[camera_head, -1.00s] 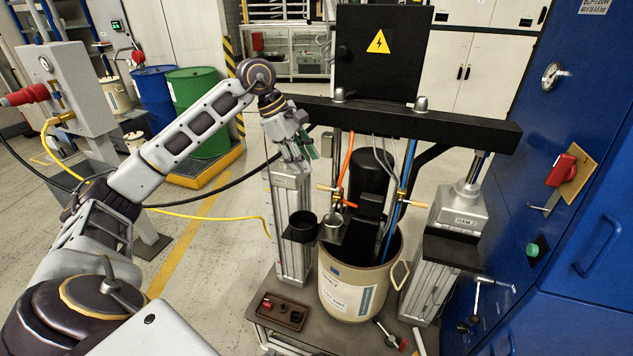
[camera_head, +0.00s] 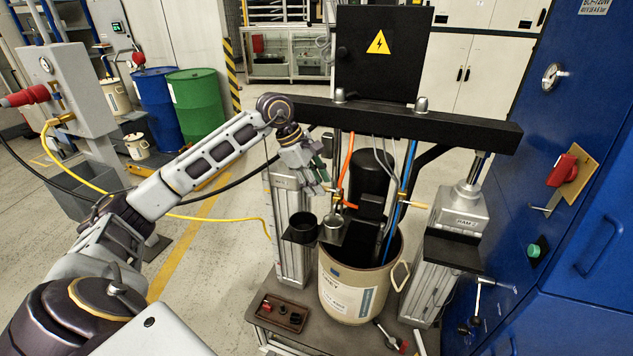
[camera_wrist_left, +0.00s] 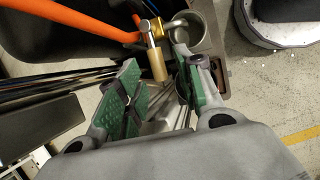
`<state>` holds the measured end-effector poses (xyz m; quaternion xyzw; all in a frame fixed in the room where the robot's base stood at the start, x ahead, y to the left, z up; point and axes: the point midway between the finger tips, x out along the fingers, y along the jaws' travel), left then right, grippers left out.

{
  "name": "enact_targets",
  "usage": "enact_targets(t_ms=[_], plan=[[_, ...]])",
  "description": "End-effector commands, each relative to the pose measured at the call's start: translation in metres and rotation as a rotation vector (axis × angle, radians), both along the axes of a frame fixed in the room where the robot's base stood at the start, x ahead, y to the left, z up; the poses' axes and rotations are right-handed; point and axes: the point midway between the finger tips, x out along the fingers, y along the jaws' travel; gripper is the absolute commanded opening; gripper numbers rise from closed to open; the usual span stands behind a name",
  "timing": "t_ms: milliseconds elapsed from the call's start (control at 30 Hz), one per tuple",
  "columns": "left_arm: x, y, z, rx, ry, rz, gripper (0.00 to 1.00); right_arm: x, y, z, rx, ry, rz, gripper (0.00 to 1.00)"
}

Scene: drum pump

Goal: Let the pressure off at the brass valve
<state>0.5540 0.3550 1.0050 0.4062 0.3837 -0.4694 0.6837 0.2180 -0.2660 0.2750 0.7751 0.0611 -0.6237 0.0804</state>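The brass valve (camera_wrist_left: 154,40) sits at the end of an orange hose in the left wrist view, with its brass handle (camera_wrist_left: 158,66) pointing towards my gripper. My left gripper (camera_head: 322,188) is open, with green-padded fingers. In the left wrist view its fingertips lie to either side of the handle's end, without visible contact. In the head view the gripper hides part of this valve on the left side of the drum pump. A second brass valve (camera_head: 412,203) is on the blue hose to the right. My right gripper is not in view.
A small metal cup (camera_wrist_left: 197,30) is close beside the valve. A black cup holder (camera_head: 301,229) stands below the gripper. The beige drum (camera_head: 350,292) is under the black crossbeam (camera_head: 460,128). The blue cabinet (camera_head: 580,110) bounds the right side. Open floor is on the left.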

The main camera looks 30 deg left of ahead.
Motion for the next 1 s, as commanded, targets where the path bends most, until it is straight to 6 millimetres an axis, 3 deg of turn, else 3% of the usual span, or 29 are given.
enact_targets(t_ms=[67,333,567,1000], plan=[[0.0,0.0,0.0,0.0,0.0,0.0,0.35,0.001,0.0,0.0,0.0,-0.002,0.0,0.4],[0.0,0.0,0.0,0.0,0.0,0.0,0.0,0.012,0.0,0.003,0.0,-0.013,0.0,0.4],[0.0,0.0,0.0,0.001,0.0,0.002,0.0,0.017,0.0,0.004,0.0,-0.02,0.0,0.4],[-0.006,-0.001,0.0,0.002,-0.001,0.094,0.0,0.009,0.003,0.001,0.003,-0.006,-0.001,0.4]])
